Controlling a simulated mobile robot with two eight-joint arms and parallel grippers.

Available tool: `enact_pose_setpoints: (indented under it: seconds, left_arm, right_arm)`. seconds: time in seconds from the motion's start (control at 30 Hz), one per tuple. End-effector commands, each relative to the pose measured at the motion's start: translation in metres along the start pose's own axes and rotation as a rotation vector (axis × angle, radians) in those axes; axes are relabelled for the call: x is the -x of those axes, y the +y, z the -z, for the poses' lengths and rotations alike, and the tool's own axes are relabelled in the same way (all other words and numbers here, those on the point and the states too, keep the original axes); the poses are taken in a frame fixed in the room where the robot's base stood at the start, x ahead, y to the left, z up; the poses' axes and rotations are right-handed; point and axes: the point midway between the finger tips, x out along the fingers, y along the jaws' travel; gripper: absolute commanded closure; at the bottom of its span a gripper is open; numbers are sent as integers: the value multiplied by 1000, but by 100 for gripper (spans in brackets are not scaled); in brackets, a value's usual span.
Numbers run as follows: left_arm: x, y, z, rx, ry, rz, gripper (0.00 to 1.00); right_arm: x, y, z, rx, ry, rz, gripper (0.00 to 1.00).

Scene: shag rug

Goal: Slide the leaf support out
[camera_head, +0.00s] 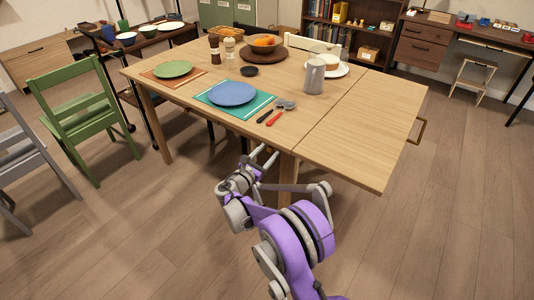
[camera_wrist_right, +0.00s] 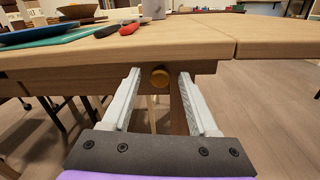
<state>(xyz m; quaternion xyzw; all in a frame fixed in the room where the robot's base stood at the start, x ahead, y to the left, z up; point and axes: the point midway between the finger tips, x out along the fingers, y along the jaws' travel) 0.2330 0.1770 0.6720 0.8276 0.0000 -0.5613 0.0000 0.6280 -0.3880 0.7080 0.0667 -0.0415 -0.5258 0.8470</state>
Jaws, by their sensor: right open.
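A wooden table (camera_head: 287,100) has a leaf (camera_head: 362,130) level with its top on the right; a thin seam runs between them. In the right wrist view, a round wooden knob (camera_wrist_right: 160,78) sits on the table's side under the top, left of the seam. It appears to belong to the leaf support, whose bar I cannot make out. My right gripper (camera_head: 263,155) is open at the table's near edge, its fingertips pointing at the knob. In the wrist view the knob shows between the two fingers, with gaps on both sides. My left gripper is out of view.
A blue plate (camera_head: 232,93) on a teal mat, red-handled cutlery (camera_head: 274,119) and a grey pitcher (camera_head: 314,77) stand on the tabletop. A table leg (camera_head: 287,178) is close to my right gripper. A green chair (camera_head: 82,115) stands left. Floor at right is clear.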

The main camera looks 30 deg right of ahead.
Motion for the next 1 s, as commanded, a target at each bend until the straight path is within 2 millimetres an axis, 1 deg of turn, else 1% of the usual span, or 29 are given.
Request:
enact_pose_setpoints:
  seconds: [0.2, 0.27, 0.3, 0.37, 0.4, 0.53, 1.0]
  left_arm:
    - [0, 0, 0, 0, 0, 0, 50]
    - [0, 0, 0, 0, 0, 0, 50]
    - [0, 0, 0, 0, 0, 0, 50]
    - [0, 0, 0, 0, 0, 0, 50]
    - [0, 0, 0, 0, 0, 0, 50]
    - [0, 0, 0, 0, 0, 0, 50]
    - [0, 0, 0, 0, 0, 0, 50]
  right_arm:
    - [0, 0, 0, 0, 0, 0, 40]
    - [0, 0, 0, 0, 0, 0, 51]
    - [0, 0, 0, -1, 0, 0, 58]
    - [0, 0, 0, -1, 0, 0, 69]
    - [0, 0, 0, -1, 0, 0, 76]
    - [0, 0, 0, -1, 0, 0, 99]
    - [0, 0, 0, -1, 0, -1, 100]
